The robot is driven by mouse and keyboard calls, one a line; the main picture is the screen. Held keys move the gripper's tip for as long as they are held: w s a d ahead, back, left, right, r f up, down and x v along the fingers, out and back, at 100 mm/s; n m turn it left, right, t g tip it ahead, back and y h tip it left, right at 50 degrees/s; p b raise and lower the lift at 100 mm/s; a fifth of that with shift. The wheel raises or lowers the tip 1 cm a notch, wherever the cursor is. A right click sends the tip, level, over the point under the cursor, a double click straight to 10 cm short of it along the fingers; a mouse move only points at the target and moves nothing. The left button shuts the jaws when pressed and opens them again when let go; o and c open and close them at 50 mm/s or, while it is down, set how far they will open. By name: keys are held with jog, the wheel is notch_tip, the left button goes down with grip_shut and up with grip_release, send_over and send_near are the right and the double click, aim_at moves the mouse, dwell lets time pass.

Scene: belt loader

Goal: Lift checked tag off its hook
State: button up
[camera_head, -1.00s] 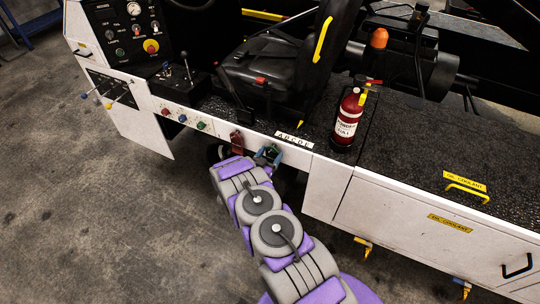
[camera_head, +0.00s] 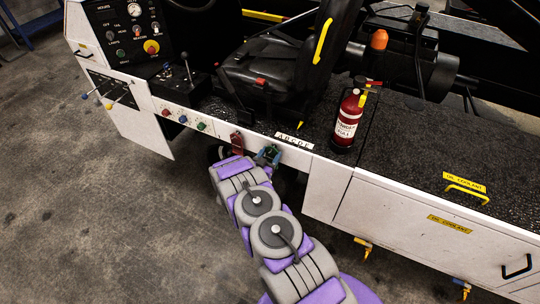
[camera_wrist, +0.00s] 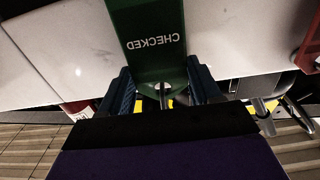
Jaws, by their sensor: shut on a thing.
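The checked tag (camera_wrist: 152,25) is a green plate with white lettering "CHECKED", upside down in the wrist view. My gripper (camera_wrist: 161,88) has a dark blue finger on each side of the tag's lower end and is shut on it. A small metal piece shows at the tag's end between the fingers; I cannot tell whether the hook still passes through the tag. In the head view, my gripper (camera_head: 267,156) is at the white side panel, with a little of the green tag visible there.
A red tag (camera_head: 237,143) hangs on the panel just left of my gripper. An "ABCDE" label (camera_head: 294,140) is to the right. A fire extinguisher (camera_head: 347,120) stands on the black deck (camera_head: 410,150) above. The concrete floor (camera_head: 90,220) at left is clear.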

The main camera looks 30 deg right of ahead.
jog(key=shift+s+a+r, duration=0.2)
jog(key=shift+s+a, duration=0.25)
jog(key=shift+a, duration=0.1)
jog(key=shift+a, duration=0.1)
jog(key=v, duration=0.7)
jog(key=shift+r+p, duration=0.4)
jog(key=shift+r, duration=0.05)
dwell(1.0)
